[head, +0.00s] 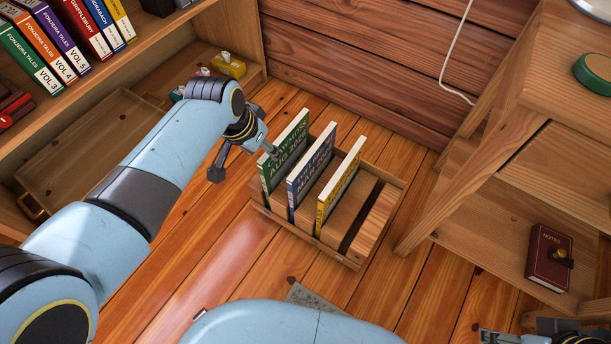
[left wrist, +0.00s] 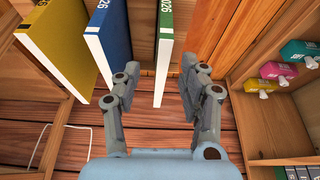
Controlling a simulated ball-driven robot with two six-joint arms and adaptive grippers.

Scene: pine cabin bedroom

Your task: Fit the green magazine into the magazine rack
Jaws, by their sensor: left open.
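The magazine rack (head: 378,222) stands on the floor. The green magazine (head: 285,152) stands upright in its leftmost slot; its pale edge and green side also show in the left wrist view (left wrist: 164,60). My left gripper (head: 244,162) is open at the green magazine's upper left edge. In the left wrist view its fingers (left wrist: 158,80) are spread, with the green magazine's edge in view between them; contact cannot be told. My right gripper (head: 515,335) is cut off at the bottom right, its jaws unclear.
A blue magazine (head: 310,166) and a yellow one (head: 338,187) stand in the rack, right of the green one; the rightmost slot is empty. A bookshelf (head: 160,42) is at left. A wooden table (head: 530,88) with a red notebook (head: 548,258) on its lower shelf is at right.

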